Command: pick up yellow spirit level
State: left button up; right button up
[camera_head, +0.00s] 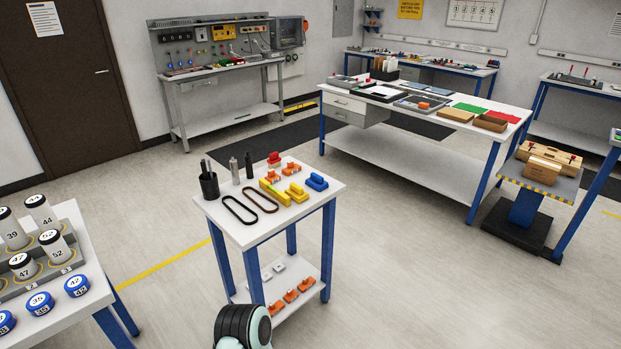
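The yellow spirit level (274,193) appears to be the long yellow bar lying on the small white-topped table (226,221) in the middle of the view. It lies slantwise, beside a shorter yellow piece (297,192) at its right. The two yellow things are small and close together, so I cannot tell whether they touch. Neither of my grippers shows. Only a rounded black and mint part of my own body is seen at the bottom edge, in front of the small table.
Around the level are a dark belt loop (239,210), a brown belt loop (260,199), orange parts (272,176), a blue part (317,182) and a black pen cup (209,185). A table with numbered cylinders (91,305) stands at left. Floor right of the small table is clear.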

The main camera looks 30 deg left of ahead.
aim_at(285, 199)
jog(key=i+u, duration=0.3)
jog(key=i+l+u, duration=0.25)
jog(key=i, duration=0.25)
jog(key=i+l+u, duration=0.45)
jog(key=u, duration=0.3)
jog(key=i+l+u, duration=0.2)
jog(key=u, duration=0.25)
jog(key=i+l+u, duration=0.2)
jog(key=u, duration=0.25)
jog(key=l, duration=0.1)
